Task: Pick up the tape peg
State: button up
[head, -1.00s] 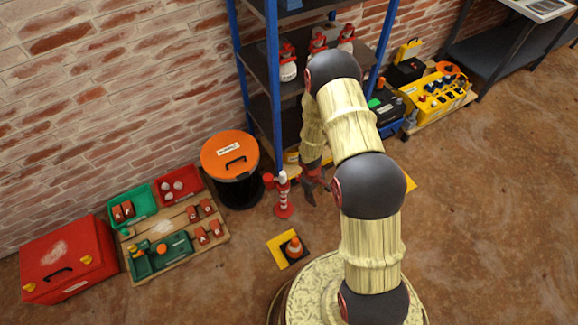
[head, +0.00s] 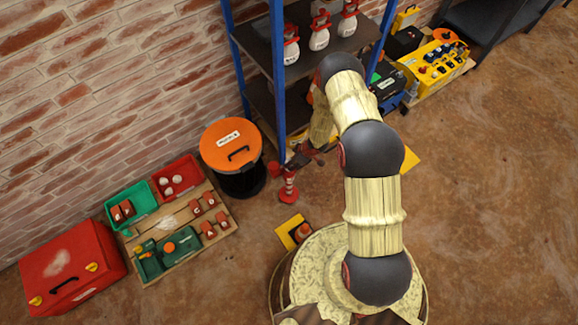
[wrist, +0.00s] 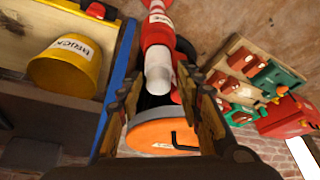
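The tape peg, a red-and-white banded post on a round red foot, stands upright on the floor in the head view (head: 288,190), beside the black bin. My gripper (head: 303,157) is at its top and hides the upper end. In the wrist view the tape peg (wrist: 157,45) reaches in from the top, its white end lying between the two fingers of my gripper (wrist: 160,85). The fingers are spread, with gaps seen on both sides of the peg. I see no firm contact.
A black bin with an orange lid (head: 231,145) stands close left. A blue-post shelf (head: 278,75) with red-topped white bottles (head: 319,35) stands behind. A wooden board with green and red trays (head: 180,228) and a red case (head: 70,268) lie left. Open floor is at right.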

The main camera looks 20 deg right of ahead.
jog(key=b+x, duration=0.2)
jog(key=x, duration=0.3)
jog(key=shift+w+f+b, duration=0.1)
jog(key=shift+w+b, duration=0.05)
jog(key=shift+b, duration=0.15)
jog(key=shift+d, duration=0.1)
jog(key=c, duration=0.8)
jog(key=shift+c, duration=0.4)
